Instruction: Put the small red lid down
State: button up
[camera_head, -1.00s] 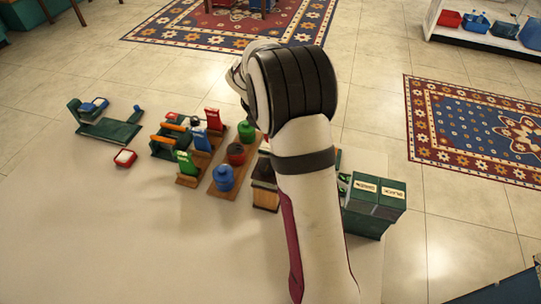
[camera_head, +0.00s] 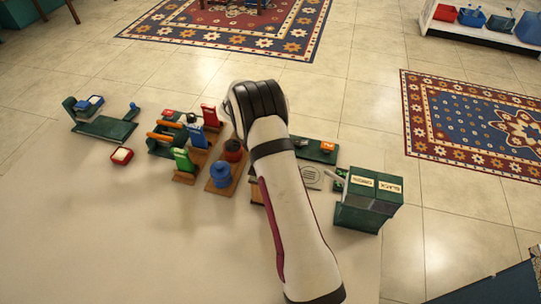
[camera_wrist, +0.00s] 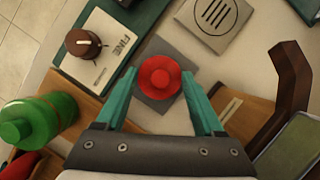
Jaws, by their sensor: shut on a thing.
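The small red lid (camera_wrist: 160,78), round with a raised knob, sits between my gripper's teal fingertips in the wrist view. My gripper (camera_wrist: 162,88) is shut on it. A plain grey square pad (camera_wrist: 158,106) shows behind the lid from this angle. I cannot tell whether the lid touches the pad or hangs above it. In the head view my own arm hides the gripper and the lid.
A grey plate with a ringed line mark (camera_wrist: 213,18) lies beyond the lid. A FINE-labelled panel with a brown knob (camera_wrist: 82,43) is to the left, near a green canister (camera_wrist: 42,120). A dark brown curved piece (camera_wrist: 291,80) rises at right. Green BLACK-labelled bins (camera_head: 370,195) stand right.

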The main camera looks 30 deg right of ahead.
jog(key=o, duration=1)
jog(key=shift+f, duration=0.1)
jog(key=shift+o, duration=0.2)
jog(key=v, duration=1.2)
